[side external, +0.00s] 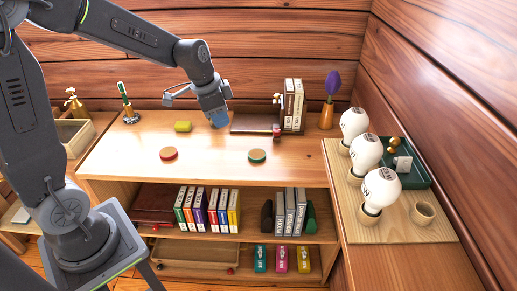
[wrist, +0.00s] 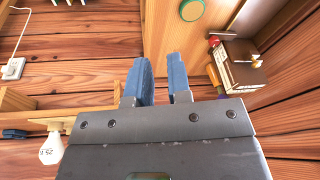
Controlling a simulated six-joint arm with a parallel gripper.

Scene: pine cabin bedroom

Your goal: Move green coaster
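A dark tray (side external: 252,122), upright books (side external: 293,105) and an orange vase (side external: 327,115) stand at the back right. The desk front between the discs is clear.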

